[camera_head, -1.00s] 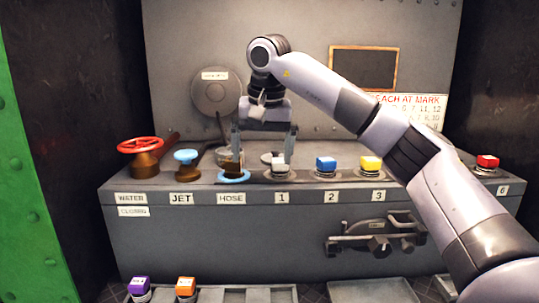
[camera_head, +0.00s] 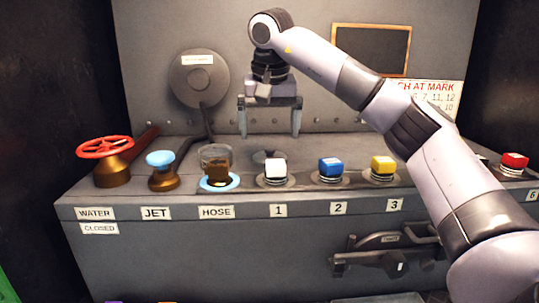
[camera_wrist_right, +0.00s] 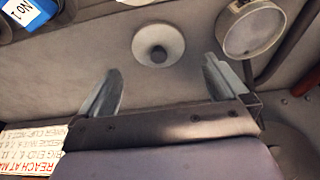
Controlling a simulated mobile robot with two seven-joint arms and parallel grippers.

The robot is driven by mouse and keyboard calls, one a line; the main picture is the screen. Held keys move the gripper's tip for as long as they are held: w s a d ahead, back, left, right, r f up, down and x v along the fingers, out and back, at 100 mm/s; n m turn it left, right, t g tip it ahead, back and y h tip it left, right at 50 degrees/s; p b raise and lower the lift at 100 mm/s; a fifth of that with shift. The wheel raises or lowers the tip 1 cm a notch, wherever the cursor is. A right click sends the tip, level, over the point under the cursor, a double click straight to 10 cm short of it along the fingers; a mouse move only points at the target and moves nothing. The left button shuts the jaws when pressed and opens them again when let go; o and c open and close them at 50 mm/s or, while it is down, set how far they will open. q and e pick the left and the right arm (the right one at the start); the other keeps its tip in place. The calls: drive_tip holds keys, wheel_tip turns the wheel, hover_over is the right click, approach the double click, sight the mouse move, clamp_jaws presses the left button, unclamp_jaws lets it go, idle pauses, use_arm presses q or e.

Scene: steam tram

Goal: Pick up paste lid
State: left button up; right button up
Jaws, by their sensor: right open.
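The paste lid, a pale round disc with a dark knob in its middle, lies on the grey ledge in the right wrist view (camera_wrist_right: 158,44). In the head view the lid (camera_head: 266,156) is partly hidden behind the white cap at mark 1. My right gripper (camera_head: 270,132) is open and empty, fingers pointing down, above and behind the lid. In the right wrist view the gripper (camera_wrist_right: 161,66) has the lid just beyond its fingertips, between their lines and not touching. My left gripper is not in view.
A glass jar (camera_head: 214,156) stands left of the lid, behind the hose fitting (camera_head: 219,183). White (camera_head: 275,168), blue (camera_head: 331,166) and yellow (camera_head: 382,164) caps line the ledge front. A jet knob (camera_head: 161,160) and red valve wheel (camera_head: 104,147) are at left. The wall rises behind.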

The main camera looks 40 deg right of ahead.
sight(270, 150)
drive_tip(key=x, duration=0.5)
drive_tip(key=shift+s+f, duration=0.15)
drive_tip(key=shift+f, duration=0.1)
drive_tip(key=c, duration=0.8)
